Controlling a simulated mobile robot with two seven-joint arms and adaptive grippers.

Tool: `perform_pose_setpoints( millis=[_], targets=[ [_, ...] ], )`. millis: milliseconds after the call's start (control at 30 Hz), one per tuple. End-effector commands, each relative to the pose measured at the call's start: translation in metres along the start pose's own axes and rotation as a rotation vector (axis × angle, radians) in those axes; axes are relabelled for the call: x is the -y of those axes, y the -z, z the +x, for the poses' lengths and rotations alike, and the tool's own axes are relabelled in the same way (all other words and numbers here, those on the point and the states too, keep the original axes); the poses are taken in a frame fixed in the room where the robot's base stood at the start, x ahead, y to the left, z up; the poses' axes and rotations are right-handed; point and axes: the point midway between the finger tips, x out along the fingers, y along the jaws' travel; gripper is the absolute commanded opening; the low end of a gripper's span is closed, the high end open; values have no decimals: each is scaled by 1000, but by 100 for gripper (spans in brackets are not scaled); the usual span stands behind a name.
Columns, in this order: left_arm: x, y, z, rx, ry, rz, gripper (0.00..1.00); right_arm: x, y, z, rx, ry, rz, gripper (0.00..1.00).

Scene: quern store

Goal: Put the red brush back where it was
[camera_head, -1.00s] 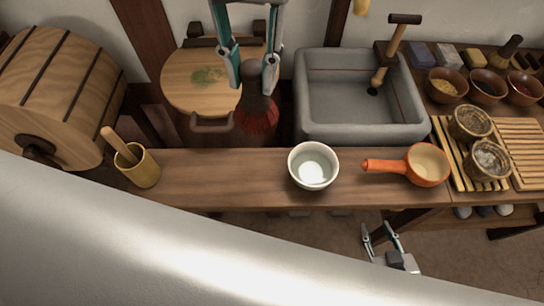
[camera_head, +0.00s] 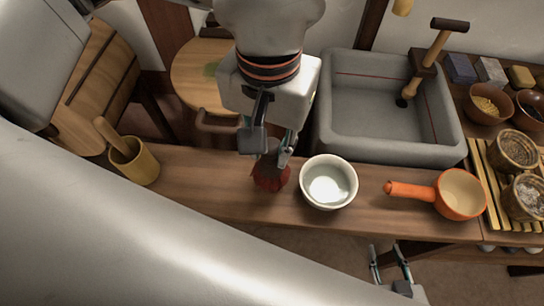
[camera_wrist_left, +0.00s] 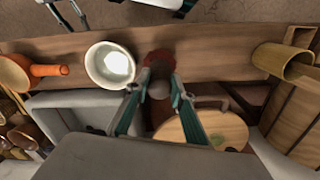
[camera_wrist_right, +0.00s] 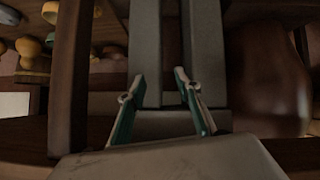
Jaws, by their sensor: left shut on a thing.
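The red brush (camera_head: 271,178), with dark red bristles and a dark grip, is held bristles down in my left gripper (camera_head: 268,150). It is over the wooden counter, just left of the white bowl (camera_head: 328,183). I cannot tell whether the bristles touch the counter. In the left wrist view the brush (camera_wrist_left: 160,65) sits between the two fingers, beside the bowl (camera_wrist_left: 110,65). My right gripper (camera_head: 387,252) is open and empty, low in front of the counter; its parted fingers also show in the right wrist view (camera_wrist_right: 160,78).
The counter (camera_head: 210,190) also carries a wooden cup with a pestle (camera_head: 143,168) at left and an orange-handled pan (camera_head: 458,195) at right. A stone sink (camera_head: 375,115) lies behind, and a round wooden lid (camera_head: 190,75) at back left. Counter left of the brush is clear.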

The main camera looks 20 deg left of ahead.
Motion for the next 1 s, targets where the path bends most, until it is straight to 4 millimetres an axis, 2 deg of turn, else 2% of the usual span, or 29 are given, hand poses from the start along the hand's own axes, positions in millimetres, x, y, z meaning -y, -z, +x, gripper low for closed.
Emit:
perform_pose_setpoints(
  millis=[133,400,867,900,933,1000],
  targets=[
    [0,0,10,1,0,1,3,2,1,0,-3,3,2,34],
    [0,0,46,3,1,1,3,6,-7,0,11,9,6,34],
    [0,0,52,-2,0,1,3,5,-3,1,3,8,8,34],
    [0,0,51,-2,0,1,28,5,-2,1,0,7,7,34],
    [0,0,51,-3,-1,1,36,5,-1,1,-1,7,7,34],
    [0,0,51,-3,0,1,40,4,1,1,-4,6,7,34]
  ],
)
